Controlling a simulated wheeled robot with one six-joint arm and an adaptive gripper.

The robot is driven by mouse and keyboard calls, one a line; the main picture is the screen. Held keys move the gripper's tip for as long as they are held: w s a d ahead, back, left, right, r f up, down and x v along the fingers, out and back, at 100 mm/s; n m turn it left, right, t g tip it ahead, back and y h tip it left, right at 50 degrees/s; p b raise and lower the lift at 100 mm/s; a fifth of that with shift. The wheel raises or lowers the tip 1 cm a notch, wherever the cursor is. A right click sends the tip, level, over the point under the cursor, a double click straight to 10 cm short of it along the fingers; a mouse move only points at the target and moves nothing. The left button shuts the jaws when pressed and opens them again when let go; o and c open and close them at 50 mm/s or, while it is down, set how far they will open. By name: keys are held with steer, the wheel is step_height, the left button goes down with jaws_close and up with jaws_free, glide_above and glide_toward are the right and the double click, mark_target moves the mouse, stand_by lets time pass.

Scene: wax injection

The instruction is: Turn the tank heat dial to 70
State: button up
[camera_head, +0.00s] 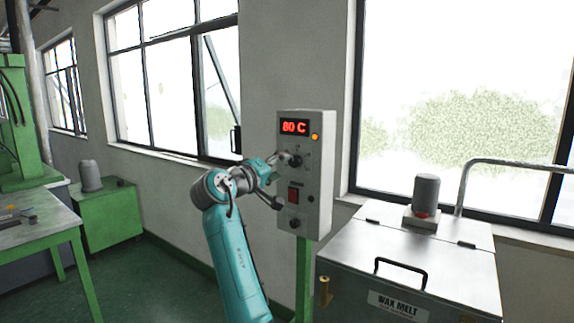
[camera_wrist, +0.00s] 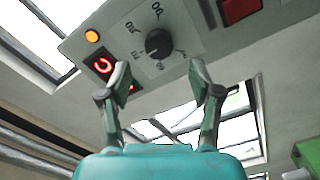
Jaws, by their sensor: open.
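The grey control box (camera_head: 318,190) stands on a green post, and its red display (camera_head: 294,127) reads 80 C. The black heat dial (camera_wrist: 158,42) is on the box face, ringed by number marks too blurred to read surely. My gripper (camera_wrist: 159,74) is open and empty, with one finger to each side below the dial in the wrist view. Its fingertips appear apart from the dial. In the head view my gripper (camera_head: 281,181) is close in front of the box, left of its face.
An orange lamp (camera_head: 315,137) is beside the display. A red switch (camera_head: 293,195) and a lower black knob (camera_head: 295,223) are below the dial. The metal wax melt tank (camera_head: 440,250) stands to the right, and a green workbench (camera_head: 35,237) to the left.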

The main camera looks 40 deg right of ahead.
steer(key=v, duration=0.6)
steer(key=shift+a, duration=0.2)
